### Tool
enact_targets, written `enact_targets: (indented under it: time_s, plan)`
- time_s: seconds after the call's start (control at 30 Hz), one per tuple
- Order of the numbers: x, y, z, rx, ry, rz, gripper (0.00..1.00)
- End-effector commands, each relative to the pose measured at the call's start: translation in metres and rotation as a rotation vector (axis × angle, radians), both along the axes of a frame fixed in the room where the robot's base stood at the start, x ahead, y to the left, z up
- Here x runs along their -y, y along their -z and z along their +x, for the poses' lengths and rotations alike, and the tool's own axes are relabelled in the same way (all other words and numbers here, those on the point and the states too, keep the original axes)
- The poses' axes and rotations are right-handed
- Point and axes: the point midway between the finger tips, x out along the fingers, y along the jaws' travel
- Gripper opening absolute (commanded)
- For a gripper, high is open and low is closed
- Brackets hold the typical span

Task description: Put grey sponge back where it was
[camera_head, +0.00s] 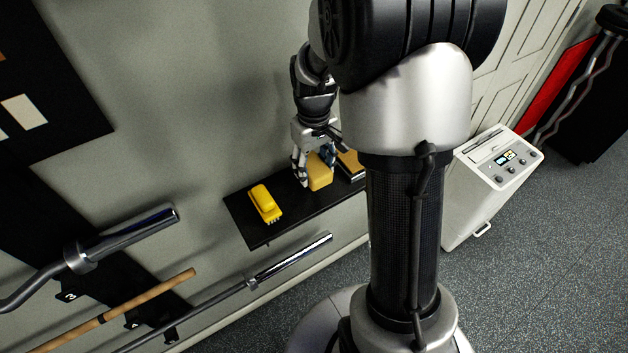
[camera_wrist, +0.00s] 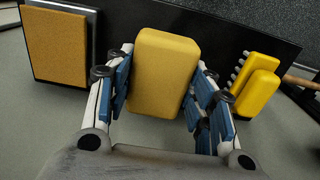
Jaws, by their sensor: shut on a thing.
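A plain tan-yellow block (camera_head: 320,176), sponge-like in shape, is between the fingers of my gripper (camera_head: 318,172). It looks yellow, not grey; I see no grey sponge. In the wrist view the block (camera_wrist: 165,72) stands upright between the blue finger pads of my gripper (camera_wrist: 162,85), which is shut on it. The block is over the black wall shelf (camera_head: 250,222); I cannot tell whether its underside touches the shelf.
A yellow brush (camera_head: 264,204) with bristles lies left of the block on the shelf. A dark-edged item with a tan face (camera_wrist: 57,45) is on its other side, close by. Bars (camera_head: 290,262) hang below the shelf. A white cabinet (camera_head: 490,180) stands to the right.

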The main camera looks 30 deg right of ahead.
Motion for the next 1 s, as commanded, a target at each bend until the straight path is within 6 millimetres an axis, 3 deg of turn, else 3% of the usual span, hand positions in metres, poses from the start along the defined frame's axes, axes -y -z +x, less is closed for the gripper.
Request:
enact_targets:
  time_s: [0.33,0.73,0.77,1.0]
  plan:
    - [0.0,0.043,-0.001,-0.003,0.0,0.001,0.3]
    - [0.0,0.048,0.0,0.0,0.0,0.0,0.3]
    - [0.0,0.047,0.0,0.0,0.0,0.0,0.51]
    - [0.0,0.047,0.0,0.0,0.0,0.0,0.67]
